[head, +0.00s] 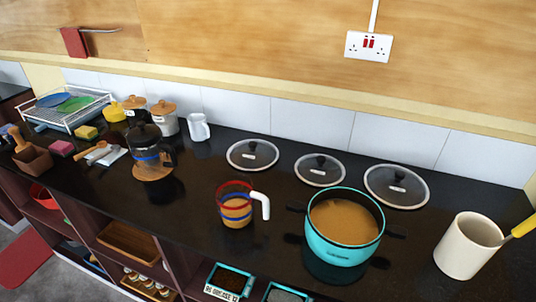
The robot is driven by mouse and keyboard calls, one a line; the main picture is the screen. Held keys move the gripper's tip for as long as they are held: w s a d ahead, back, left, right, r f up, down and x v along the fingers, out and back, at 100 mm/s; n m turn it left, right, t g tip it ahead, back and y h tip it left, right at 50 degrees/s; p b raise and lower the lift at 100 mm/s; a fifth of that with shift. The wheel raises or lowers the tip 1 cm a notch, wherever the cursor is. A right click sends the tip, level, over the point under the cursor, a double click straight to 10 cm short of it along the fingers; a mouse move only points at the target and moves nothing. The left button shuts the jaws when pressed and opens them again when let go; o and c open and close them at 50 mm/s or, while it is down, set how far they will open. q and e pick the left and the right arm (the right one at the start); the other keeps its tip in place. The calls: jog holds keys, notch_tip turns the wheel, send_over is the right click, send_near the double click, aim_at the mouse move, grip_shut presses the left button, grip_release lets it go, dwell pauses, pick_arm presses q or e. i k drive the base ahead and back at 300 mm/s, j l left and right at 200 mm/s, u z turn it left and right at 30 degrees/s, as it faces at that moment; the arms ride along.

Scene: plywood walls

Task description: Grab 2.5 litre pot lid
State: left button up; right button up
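Three round glass lids with grey rims, dark knobs and small white labels lie on the black counter near the back wall. There is a left lid (252,165), a middle lid (319,180) and a larger right lid (396,199). The labels are too small to read, so I cannot tell which is the 2.5 litre one. An uncovered turquoise pot (341,250) with dark side handles and brownish contents stands in front of the middle and right lids. Neither of my grippers is in view.
A measuring jug (235,213) with a white handle stands left of the pot. A cream crock (466,252) with a yellow-handled utensil stands at right. A French press (147,148) and white pitcher (198,127) stand left. Open shelves lie below the counter.

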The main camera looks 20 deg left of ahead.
aim_at(249, 155)
jog(key=k+j+u, duration=0.15)
jog(key=j, duration=0.2)
jog(key=k+j+u, duration=0.2)
jog(key=j, duration=0.2)
jog(key=j+u, duration=0.15)
jog(key=j, duration=0.2)
